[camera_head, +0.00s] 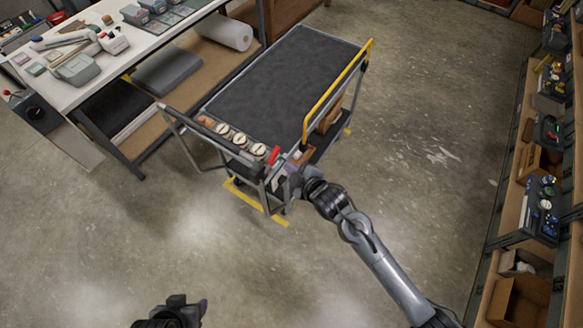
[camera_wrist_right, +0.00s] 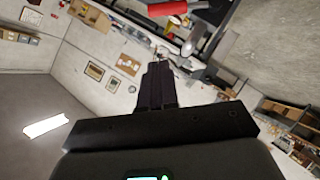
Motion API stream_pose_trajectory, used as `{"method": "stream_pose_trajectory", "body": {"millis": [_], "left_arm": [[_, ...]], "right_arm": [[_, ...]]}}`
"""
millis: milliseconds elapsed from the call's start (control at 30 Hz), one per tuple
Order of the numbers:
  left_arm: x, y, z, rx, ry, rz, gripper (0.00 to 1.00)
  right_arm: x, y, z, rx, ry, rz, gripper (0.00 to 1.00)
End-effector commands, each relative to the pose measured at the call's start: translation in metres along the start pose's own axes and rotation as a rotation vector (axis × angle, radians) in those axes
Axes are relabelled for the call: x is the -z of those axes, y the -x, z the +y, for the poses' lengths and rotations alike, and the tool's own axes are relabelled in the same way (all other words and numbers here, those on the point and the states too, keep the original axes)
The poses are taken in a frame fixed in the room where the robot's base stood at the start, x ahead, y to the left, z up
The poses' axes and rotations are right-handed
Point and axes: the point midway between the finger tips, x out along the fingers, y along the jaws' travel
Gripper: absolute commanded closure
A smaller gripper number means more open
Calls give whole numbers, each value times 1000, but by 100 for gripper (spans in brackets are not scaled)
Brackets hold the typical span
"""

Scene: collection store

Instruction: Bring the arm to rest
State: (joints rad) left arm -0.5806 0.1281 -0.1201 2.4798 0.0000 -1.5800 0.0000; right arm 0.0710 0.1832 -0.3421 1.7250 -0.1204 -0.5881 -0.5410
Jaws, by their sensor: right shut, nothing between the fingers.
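My right arm reaches in from the lower right. Its gripper (camera_head: 286,171) is at the near right corner of the cart (camera_head: 283,80), beside a red-ended item (camera_head: 273,155). In the right wrist view the dark fingers (camera_wrist_right: 158,84) are together with nothing between them. A red cylindrical part (camera_wrist_right: 167,8) shows beyond the fingertips there. I cannot tell whether the gripper touches the cart. My left gripper (camera_head: 190,308) shows only partly at the bottom edge, over bare floor, and its jaw opening cannot be made out.
The cart has a dark mat, a yellow rail (camera_head: 337,88) and several round white-topped items (camera_head: 240,139) along its near end. A workbench (camera_head: 62,92) with tools stands at the left. Shelving (camera_head: 510,215) with bins lines the right. The concrete floor (camera_head: 430,120) between is clear.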

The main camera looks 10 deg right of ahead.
Motion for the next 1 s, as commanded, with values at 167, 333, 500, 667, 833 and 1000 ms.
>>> {"method": "stream_pose_trajectory", "body": {"millis": [167, 333, 500, 667, 833, 1000], "left_arm": [[0, 0, 0, -1, 1, 1, 43], [1, 0, 1, -5, 6, 2, 43], [4, 8, 2, -9, 12, 3, 43], [11, 29, 2, -10, 13, 4, 43], [21, 61, 0, -9, 12, 4, 43], [29, 85, -2, -5, 7, 6, 43]], "right_arm": [[0, 0, 0, 0, 0, 0, 100], [0, 0, 0, 0, -1, 0, 100], [-9, 7, -17, 29, -13, -21, 100], [-30, 41, -57, 94, -69, -76, 100], [-37, 125, -74, 143, -202, -201, 100], [-45, 233, -61, 187, -462, -468, 100]]}}
